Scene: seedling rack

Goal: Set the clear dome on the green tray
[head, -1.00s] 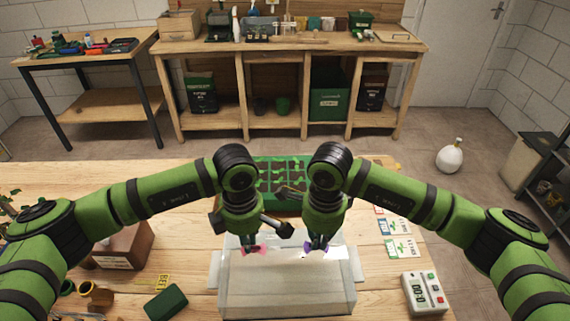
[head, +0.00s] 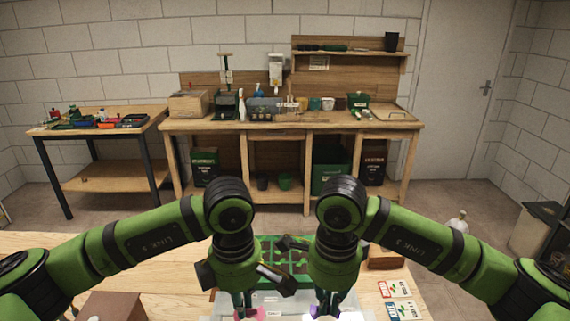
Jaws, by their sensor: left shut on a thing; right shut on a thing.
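The green tray (head: 300,266) lies on the near wooden table, with dark cells and small seedlings. My two arms hide parts of it. The clear dome (head: 283,302) is at the bottom edge, nearer to me than the tray, and most of it is cut off. My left gripper (head: 245,313), with pink fingertips, is shut on the dome at its left part. My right gripper (head: 325,311), with purple fingertips, is shut on the dome at its right part. I cannot tell whether the dome is lifted off the table.
Printed cards (head: 395,288) lie on the table to the right, and a brown block (head: 385,258) is beside the tray. A brown box (head: 108,306) stands at the lower left. A workbench (head: 290,125) stands against the back wall, beyond open floor.

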